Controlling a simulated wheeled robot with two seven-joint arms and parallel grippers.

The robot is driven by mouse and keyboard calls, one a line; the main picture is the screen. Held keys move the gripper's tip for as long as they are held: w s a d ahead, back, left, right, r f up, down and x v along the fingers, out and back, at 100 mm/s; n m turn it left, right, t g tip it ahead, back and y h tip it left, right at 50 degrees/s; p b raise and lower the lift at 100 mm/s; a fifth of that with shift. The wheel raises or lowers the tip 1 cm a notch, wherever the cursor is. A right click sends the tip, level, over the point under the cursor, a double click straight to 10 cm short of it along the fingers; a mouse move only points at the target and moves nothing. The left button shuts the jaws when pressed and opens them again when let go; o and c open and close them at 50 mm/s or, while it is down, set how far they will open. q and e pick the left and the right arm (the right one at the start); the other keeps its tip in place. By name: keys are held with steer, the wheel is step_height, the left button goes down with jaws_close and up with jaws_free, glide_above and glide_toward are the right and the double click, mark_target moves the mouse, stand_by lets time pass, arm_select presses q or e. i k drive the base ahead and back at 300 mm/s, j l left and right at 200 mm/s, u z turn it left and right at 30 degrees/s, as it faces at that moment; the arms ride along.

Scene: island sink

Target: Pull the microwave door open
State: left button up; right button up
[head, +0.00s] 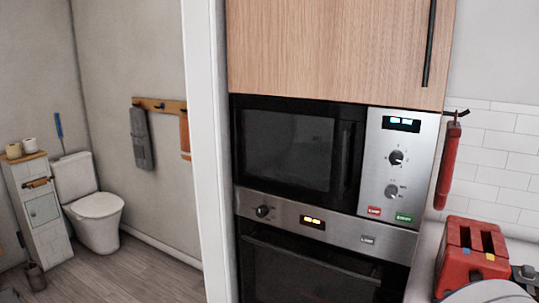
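The microwave (285,150) is built into a tall cabinet in the middle of the head view. Its black door, with a dark window, looks shut. A dark vertical handle (346,158) runs along the door's right edge.
An oven (310,270) sits directly below the microwave, and a wooden cabinet door (330,50) is above it. A red toaster (472,252) stands on the counter at the right, under a hanging red item (447,165). A white wall edge (207,150) borders the left, with a toilet (95,208) beyond.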

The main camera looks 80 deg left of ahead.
mark_target(349, 124)
steer(key=u, duration=2.9)
